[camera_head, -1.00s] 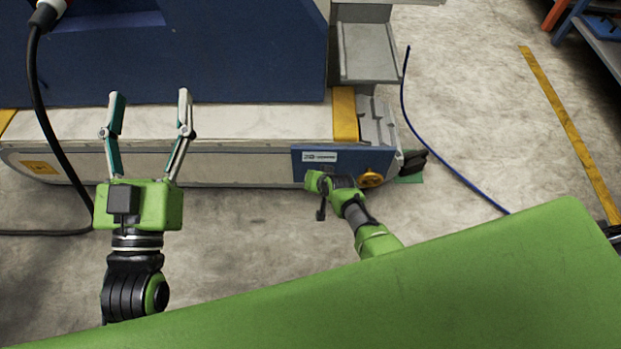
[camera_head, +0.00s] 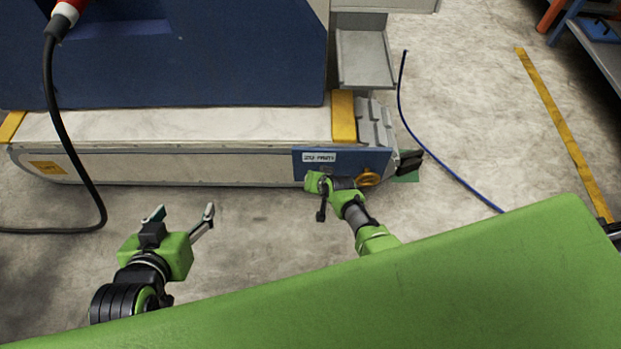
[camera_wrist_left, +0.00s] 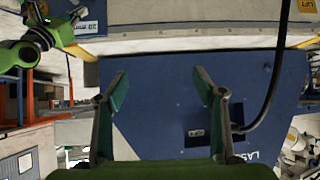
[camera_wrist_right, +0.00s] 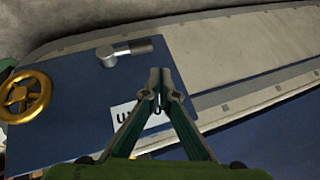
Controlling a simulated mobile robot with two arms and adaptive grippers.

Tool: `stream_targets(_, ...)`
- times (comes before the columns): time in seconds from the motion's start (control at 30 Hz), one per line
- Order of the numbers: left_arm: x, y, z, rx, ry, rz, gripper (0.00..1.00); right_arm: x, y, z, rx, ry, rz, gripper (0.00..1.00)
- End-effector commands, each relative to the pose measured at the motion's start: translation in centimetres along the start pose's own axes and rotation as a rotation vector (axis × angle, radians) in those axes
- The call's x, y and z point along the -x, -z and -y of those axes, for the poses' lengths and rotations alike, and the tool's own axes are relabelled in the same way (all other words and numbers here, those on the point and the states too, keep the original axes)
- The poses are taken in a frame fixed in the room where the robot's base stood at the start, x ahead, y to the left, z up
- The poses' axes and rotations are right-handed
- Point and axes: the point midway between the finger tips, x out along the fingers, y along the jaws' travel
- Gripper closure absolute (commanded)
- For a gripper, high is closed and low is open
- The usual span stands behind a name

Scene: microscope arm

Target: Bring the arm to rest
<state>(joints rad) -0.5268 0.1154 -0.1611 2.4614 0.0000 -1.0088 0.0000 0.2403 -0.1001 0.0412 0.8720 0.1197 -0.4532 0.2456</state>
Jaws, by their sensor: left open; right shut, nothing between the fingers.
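My left gripper (camera_head: 183,212) is open and empty over the floor, in front of the low machine base. In the left wrist view its two fingers (camera_wrist_left: 160,82) are spread with nothing between them, and the blue machine side shows beyond. My right gripper (camera_head: 318,186) is at the blue end panel (camera_head: 342,165) of the base. In the right wrist view its fingertips (camera_wrist_right: 160,80) are together and empty, in front of the panel's white label (camera_wrist_right: 124,116). A grey lever (camera_wrist_right: 124,51) and a yellow handwheel (camera_wrist_right: 25,97) are on that panel. I see no microscope arm.
The blue machine body (camera_head: 200,60) stands on the pale base (camera_head: 200,128). A black cable (camera_head: 68,160) with a red plug (camera_head: 70,8) hangs at the left. A blue cable (camera_head: 440,165) lies on the right floor. Shelving (camera_head: 600,45) stands far right.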

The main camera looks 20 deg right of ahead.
Motion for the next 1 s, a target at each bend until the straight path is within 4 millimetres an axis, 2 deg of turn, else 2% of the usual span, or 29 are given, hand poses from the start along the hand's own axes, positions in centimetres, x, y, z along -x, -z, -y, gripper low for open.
stream_targets(0.2, 1.4, -4.5, 0.5, 0.003, 0.011, 0.199, 0.37, 0.8, 0.3, 0.3, 0.000, 0.000, 0.001, 1.00)
stream_targets(0.4, 2.5, -7.0, 0.8, 0.006, 0.017, 0.308, 0.37, 1.1, 0.4, 0.4, 0.000, 0.000, 0.001, 1.00)
stream_targets(0.53, 2.8, -7.7, 0.9, 0.007, 0.018, 0.336, 0.37, 1.1, 0.4, 0.4, 0.000, 0.000, 0.000, 1.00)
stream_targets(0.8, 2.8, -7.8, 0.9, 0.007, 0.019, 0.340, 0.37, 1.4, 0.5, 0.1, 0.009, -0.002, -0.001, 1.00)
stream_targets(0.87, 2.8, -7.8, 0.9, 0.007, 0.018, 0.340, 0.37, 1.9, 0.5, -0.2, 0.023, -0.007, 0.000, 1.00)
stream_targets(1.0, 2.8, -7.8, 0.9, 0.007, 0.018, 0.339, 0.37, 4.5, 0.7, -1.4, 0.089, -0.023, 0.002, 1.00)
